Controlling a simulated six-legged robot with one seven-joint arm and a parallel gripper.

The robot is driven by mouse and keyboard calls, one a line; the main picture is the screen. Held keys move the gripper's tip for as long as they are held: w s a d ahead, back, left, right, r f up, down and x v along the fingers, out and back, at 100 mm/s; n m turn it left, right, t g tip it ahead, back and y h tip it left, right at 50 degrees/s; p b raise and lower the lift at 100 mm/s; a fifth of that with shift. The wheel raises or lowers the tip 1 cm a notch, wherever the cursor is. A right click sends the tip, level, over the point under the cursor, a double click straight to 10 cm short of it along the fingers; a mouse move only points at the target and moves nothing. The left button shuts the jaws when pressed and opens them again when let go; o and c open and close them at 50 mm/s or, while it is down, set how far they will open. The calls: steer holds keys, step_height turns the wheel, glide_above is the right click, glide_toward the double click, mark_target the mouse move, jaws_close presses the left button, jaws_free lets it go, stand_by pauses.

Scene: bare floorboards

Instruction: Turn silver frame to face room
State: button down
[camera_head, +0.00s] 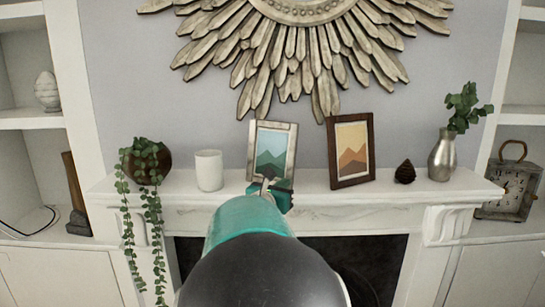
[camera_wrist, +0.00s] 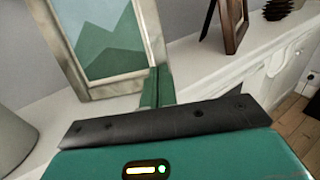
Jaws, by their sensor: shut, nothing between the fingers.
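The silver frame (camera_head: 272,150) stands on the white mantel, its green mountain picture facing outward. In the wrist view the silver frame (camera_wrist: 105,42) fills the upper left, slightly tilted in the picture. My gripper (camera_head: 268,186) is at the mantel, in front of the frame's lower part and hiding some of its bottom edge. In the wrist view my gripper's closed green fingers (camera_wrist: 157,86) are by the frame's lower right corner, with nothing held. I cannot tell whether they touch it.
A brown frame (camera_head: 350,152) with an orange picture stands to the right, then a pinecone (camera_head: 405,173) and a silver vase (camera_head: 442,155). A white cup (camera_head: 209,170) and a trailing plant (camera_head: 147,165) stand to the left. A sunburst mirror (camera_head: 300,45) hangs above.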

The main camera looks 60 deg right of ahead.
mark_target(291, 178)
steer(key=shift+d, duration=2.85)
steer(key=shift+a, duration=0.15)
steer(key=a, duration=1.2)
steer(key=shift+a, duration=0.35)
